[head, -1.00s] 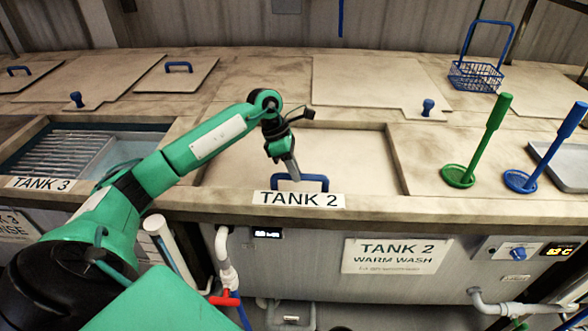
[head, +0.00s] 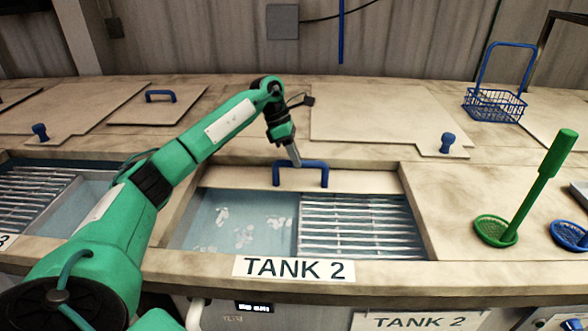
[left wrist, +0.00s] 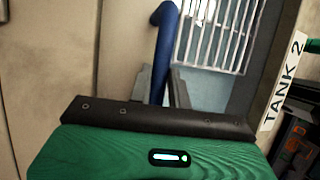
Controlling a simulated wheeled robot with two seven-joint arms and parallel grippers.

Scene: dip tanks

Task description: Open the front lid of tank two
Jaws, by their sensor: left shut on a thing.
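The front lid of tank two (head: 350,181) is a pale panel slid toward the back, with a blue handle (head: 314,163) at its front edge. My left gripper (head: 294,160) is shut on the left part of that handle. The left wrist view shows the blue handle (left wrist: 166,50) running between the fingers. The tank two opening (head: 240,225) is uncovered in front of the lid, showing water with pale floating bits on the left and a metal rack (head: 360,228) on the right. The "TANK 2" label (head: 294,268) is on the front rim. My right gripper is not in view.
A rear lid with a blue knob (head: 447,142) lies behind. A green dipper (head: 540,185) and a blue one (head: 570,235) stand to the right. A blue wire basket (head: 495,103) sits at the back right. Tank three's open bath (head: 50,200) is at the left.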

